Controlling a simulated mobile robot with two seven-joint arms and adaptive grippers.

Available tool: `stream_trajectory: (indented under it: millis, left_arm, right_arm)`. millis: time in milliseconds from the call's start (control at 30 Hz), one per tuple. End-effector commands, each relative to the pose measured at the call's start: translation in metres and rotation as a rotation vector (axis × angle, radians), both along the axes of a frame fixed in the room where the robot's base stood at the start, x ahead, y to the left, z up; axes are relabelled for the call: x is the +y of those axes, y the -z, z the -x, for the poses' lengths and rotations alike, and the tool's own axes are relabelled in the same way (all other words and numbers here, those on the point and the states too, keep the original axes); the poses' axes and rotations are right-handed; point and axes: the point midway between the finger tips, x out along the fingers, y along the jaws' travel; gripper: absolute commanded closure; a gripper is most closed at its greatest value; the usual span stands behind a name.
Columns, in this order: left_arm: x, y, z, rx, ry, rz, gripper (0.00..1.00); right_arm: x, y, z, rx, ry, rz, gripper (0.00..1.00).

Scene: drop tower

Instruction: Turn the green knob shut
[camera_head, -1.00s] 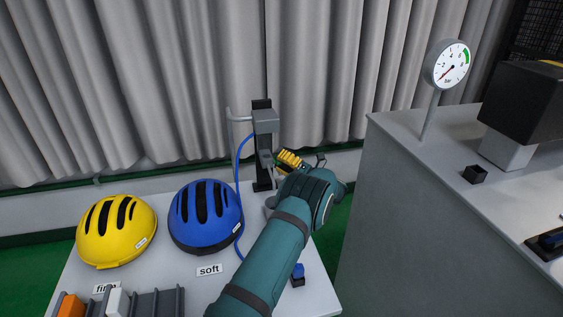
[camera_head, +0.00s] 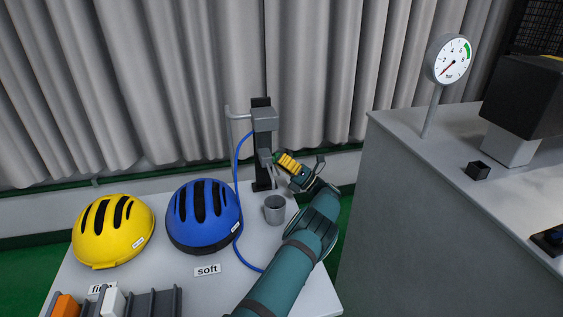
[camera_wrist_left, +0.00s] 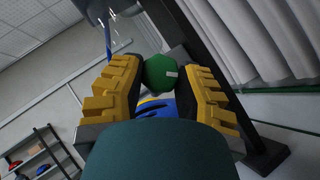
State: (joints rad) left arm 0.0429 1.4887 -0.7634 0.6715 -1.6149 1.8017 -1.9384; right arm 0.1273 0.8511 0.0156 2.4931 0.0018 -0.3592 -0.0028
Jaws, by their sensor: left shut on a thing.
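The green knob (camera_wrist_left: 160,74) shows in the left wrist view between my yellow finger pads, with a pale mark on its face. My left gripper (camera_wrist_left: 158,82) is shut on it. My right gripper is not in view.
A grey cup (camera_head: 275,210) stands below the stand. A blue helmet (camera_head: 203,222) and a yellow helmet (camera_head: 112,232) sit to the left. A dial gauge (camera_head: 449,60) rises from the grey cabinet (camera_head: 400,150) at right. A blue hose (camera_head: 238,185) runs down from the stand.

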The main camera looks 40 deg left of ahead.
Motion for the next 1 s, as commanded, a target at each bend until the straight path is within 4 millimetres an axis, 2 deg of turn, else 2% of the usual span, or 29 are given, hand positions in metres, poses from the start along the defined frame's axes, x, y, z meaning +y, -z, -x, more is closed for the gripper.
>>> stream_trajectory:
  millis: [400, 433, 500, 1000]
  left_arm:
    - [0.0016, -0.0039, -0.0002, -0.018, 0.002, -0.021, 1.0]
    - [0.0016, -0.0039, -0.0002, -0.018, 0.002, -0.021, 0.53]
    - [0.0015, -0.0038, -0.0001, -0.019, 0.002, -0.02, 0.31]
    - [0.0012, -0.0023, 0.0003, 0.013, -0.002, 0.017, 0.31]
  right_arm:
    - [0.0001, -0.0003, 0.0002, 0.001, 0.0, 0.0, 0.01]
    - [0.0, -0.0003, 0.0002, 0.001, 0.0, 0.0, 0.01]
    - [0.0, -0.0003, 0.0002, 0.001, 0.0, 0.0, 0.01]
    - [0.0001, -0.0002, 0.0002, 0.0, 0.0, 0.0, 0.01]
